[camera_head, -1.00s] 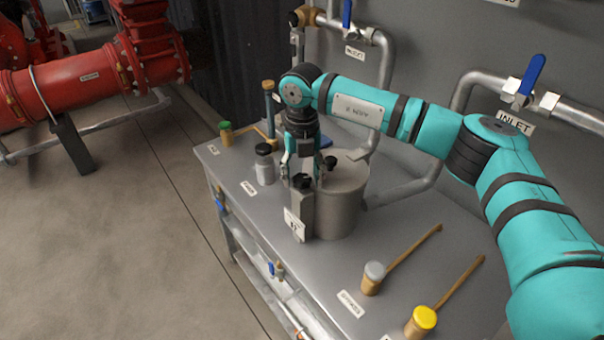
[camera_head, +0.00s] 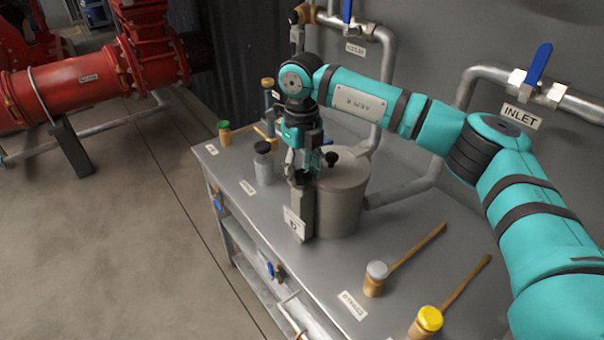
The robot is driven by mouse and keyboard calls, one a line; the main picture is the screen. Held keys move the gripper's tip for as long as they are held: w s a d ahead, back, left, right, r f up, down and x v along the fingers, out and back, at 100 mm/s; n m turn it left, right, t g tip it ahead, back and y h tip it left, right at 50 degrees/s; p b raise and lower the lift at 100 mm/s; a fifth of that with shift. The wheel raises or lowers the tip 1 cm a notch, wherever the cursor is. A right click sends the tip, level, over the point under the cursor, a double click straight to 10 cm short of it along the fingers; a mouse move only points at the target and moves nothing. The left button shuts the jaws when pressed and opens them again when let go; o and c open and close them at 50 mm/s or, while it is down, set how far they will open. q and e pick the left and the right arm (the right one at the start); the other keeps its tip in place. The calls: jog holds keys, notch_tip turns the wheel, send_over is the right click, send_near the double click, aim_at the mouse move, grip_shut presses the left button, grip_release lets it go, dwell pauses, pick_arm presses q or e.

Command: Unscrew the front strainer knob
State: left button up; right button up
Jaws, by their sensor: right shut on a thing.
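The strainer is a grey cylindrical pot (camera_head: 342,205) with a flat lid, standing on the metal bench. The front strainer knob (camera_head: 303,178) is small and black, on top of the grey upright post (camera_head: 302,210) at the pot's front left. A second black knob (camera_head: 331,158) is on the far side of the lid. My right gripper (camera_head: 303,167) points down from above, its fingers shut on the front knob and partly hiding it. I cannot tell whether the knob has risen off the post. My left gripper is not in view.
Pipes with an inlet valve (camera_head: 540,65) run along the back wall. Bare bench top (camera_head: 400,215) shows right of the pot.

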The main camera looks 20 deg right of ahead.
aim_at(302, 174)
jog(key=o, duration=1.2)
jog(key=shift+c, duration=0.2)
jog(key=shift+r, duration=0.1)
notch_tip(302, 174, up, 12)
